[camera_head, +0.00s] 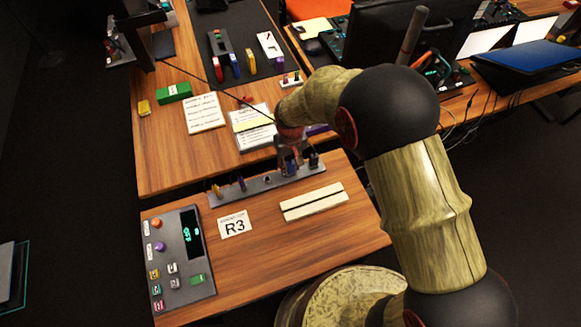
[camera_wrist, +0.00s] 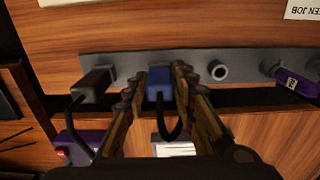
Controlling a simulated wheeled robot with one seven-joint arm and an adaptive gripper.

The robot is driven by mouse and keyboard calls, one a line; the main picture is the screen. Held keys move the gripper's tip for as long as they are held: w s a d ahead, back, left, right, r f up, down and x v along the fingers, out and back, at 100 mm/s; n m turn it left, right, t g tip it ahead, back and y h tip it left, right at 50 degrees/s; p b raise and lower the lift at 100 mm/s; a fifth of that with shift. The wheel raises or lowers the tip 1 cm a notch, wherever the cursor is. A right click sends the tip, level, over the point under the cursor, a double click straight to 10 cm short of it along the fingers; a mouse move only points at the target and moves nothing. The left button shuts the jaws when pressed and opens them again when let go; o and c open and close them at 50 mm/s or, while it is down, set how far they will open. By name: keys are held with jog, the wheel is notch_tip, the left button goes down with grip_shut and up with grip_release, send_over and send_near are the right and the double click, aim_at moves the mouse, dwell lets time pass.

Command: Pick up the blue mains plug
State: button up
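The blue mains plug (camera_wrist: 159,82) is in the middle of the wrist view, in front of the grey rail, with a dark cable looping down from it. My gripper (camera_wrist: 160,80) has one finger on each side of the plug, with no clear gap, and appears shut on it. In the head view my gripper (camera_head: 291,160) is at the right part of the grey rail (camera_head: 255,188) and largely hides the blue plug. Whether the plug is still seated in the rail is hard to tell.
A black plug (camera_wrist: 92,86) is close to my gripper on one side. A round grey fitting (camera_wrist: 218,71) and a purple plug (camera_wrist: 297,82) are on the other. A white slotted block (camera_head: 313,202), an R3 card (camera_head: 234,224) and a control panel (camera_head: 180,255) lie on the table.

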jog(key=c, duration=0.6)
